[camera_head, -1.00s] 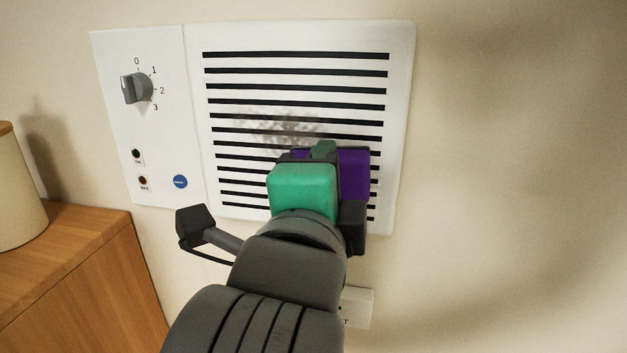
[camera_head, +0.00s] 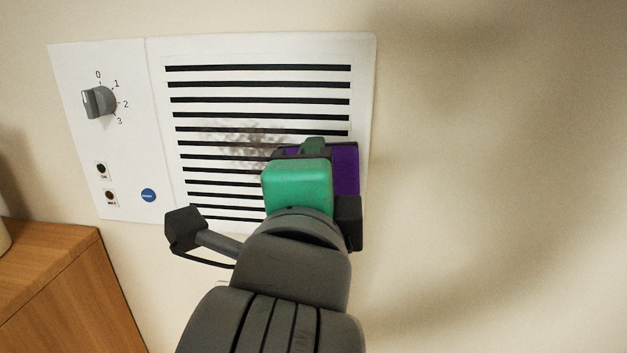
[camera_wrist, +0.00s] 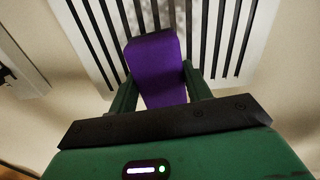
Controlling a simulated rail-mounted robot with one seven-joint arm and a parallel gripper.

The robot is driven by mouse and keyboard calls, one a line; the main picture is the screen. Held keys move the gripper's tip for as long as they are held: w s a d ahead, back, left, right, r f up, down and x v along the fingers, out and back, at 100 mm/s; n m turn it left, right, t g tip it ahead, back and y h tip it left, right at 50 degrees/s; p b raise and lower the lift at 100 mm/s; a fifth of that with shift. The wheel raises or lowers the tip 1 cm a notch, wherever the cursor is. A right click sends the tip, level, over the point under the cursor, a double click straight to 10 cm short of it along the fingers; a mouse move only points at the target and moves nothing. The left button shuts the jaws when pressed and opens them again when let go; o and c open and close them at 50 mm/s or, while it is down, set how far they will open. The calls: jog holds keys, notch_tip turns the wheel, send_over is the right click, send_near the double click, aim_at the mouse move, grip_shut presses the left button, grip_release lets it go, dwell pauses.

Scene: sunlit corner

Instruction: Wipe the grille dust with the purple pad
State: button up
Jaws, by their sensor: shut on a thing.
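The purple pad (camera_head: 345,170) is in my gripper, in front of the lower right part of the white slotted grille (camera_head: 358,80). My gripper (camera_head: 312,150) is shut on it. In the wrist view the pad (camera_wrist: 155,60) stands between the two green fingers (camera_wrist: 160,95), with the grille's dark slots beyond it. A grey-brown dust smudge (camera_head: 240,140) lies across the slats left of the pad and slightly above it. My gripper may hide part of the smudge. I cannot tell whether the pad touches the grille.
Left of the grille is a white panel with a grey knob (camera_head: 98,102) marked 0 to 3, a blue round badge (camera_head: 148,195) and two small sockets. A wooden cabinet (camera_head: 60,270) stands at the lower left. The wall to the right is bare.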

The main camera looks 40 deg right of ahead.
aim_at(264, 150)
jog(key=shift+w+a+b, duration=0.1)
jog(key=shift+w+a, duration=1.05)
jog(key=shift+w, duration=0.25)
jog(key=shift+w+a+b, duration=0.15)
jog(key=shift+w+a, duration=0.95)
jog(key=shift+w, duration=0.3)
jog(key=shift+w+a+b, duration=0.1)
jog(key=shift+w+a, duration=1.05)
jog(key=shift+w, duration=0.25)
jog(key=shift+w+a+f, duration=0.1)
jog(key=shift+w+a, duration=0.45)
jog(key=shift+w, duration=0.25)
jog(key=shift+w+a+f, duration=0.1)
jog(key=shift+w+a, duration=0.45)
jog(key=shift+w, duration=0.2)
jog(key=shift+r, duration=0.15)
jog(key=shift+r+p, duration=0.45)
jog(key=shift+r, duration=0.45)
jog(key=shift+s+d+f, duration=0.1)
jog(key=shift+s+d, duration=0.1)
jog(key=shift+s, duration=0.1)
jog(key=shift+s+d+b, duration=0.6)
jog(key=shift+s+d, duration=0.75)
jog(key=shift+s, duration=0.15)
jog(key=shift+s+d, duration=0.5)
jog(key=shift+s, duration=0.2)
jog(key=shift+s+d, duration=0.5)
jog(key=shift+s, duration=0.15)
